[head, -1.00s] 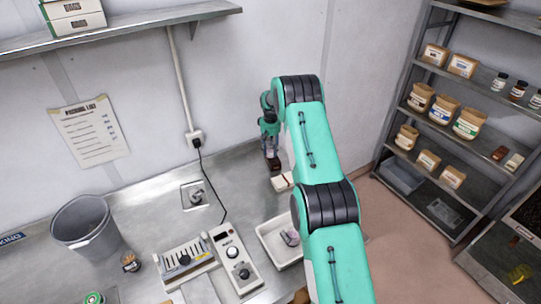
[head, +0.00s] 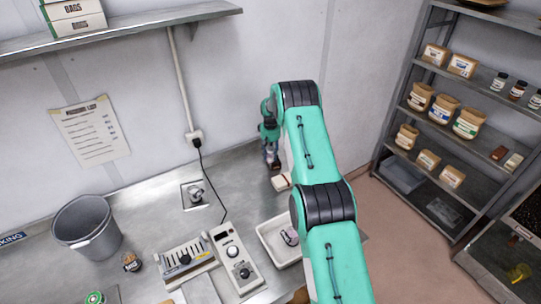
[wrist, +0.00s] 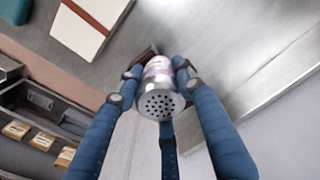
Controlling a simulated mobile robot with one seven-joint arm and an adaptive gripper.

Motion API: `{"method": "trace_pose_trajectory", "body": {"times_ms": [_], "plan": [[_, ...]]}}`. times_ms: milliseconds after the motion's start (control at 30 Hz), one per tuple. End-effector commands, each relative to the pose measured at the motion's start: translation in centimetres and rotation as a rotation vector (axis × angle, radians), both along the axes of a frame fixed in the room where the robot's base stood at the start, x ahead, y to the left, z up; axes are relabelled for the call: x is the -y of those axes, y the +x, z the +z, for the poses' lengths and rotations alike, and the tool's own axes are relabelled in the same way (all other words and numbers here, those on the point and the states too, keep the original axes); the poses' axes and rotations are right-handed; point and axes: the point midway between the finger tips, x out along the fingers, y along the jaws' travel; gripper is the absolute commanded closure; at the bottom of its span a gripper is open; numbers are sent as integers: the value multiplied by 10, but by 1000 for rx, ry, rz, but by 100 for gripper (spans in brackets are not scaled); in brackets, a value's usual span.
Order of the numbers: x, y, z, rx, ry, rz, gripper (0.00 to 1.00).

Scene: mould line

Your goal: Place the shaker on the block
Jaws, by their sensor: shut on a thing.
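My gripper (head: 270,154) is shut on the shaker (wrist: 160,88), a small container with a pale pink label and a perforated metal top. In the wrist view the fingers (wrist: 156,76) close around its sides, with the holed top facing the camera. A dark brown block (wrist: 145,54) shows just beyond the shaker's lower end, partly hidden by it and a finger. In the head view the block (head: 275,167) is a small dark patch directly below my gripper. The shaker's base is at or just above the block; I cannot tell whether they touch.
A cream, book-like item with a red strip (head: 282,182) lies close beside the block, and also shows in the wrist view (wrist: 84,30). A white tray (head: 265,240) and a control box (head: 233,258) stand nearer. The wall is close behind my gripper.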

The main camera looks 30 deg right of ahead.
Motion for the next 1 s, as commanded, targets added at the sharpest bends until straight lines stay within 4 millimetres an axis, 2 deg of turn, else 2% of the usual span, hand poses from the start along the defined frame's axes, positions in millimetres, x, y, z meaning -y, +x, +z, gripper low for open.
{"method": "trace_pose_trajectory", "body": {"times_ms": [33,100,133,667,867,1000], "plan": [[0,0,-2,0,0,0,61],[0,0,-1,0,0,0,47],[0,0,-1,0,0,0,44],[0,0,6,1,0,0,44],[0,1,26,2,0,0,44],[0,1,46,3,-1,0,44]]}}
